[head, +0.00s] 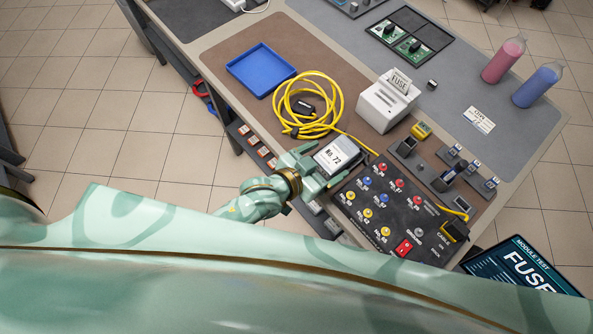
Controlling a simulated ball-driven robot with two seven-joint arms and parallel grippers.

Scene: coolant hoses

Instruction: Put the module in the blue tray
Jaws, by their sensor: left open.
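The module (340,156), a grey box with a white label reading "No. 72", sits on the bench beside the black test panel. My left gripper (318,166) is open at the module's left side, with its fingers close to the module's edges. I cannot tell whether they touch it. The blue tray (260,71) is empty and lies farther back on the brown mat, up and left of the module. My right gripper is not in view.
A coiled yellow cable (308,104) lies between the module and the tray, with one strand running past the module. The test panel (398,215) with coloured plugs is at the right. A white fuse box (388,103) stands behind. Pink (503,62) and blue (537,86) bottles stand far right.

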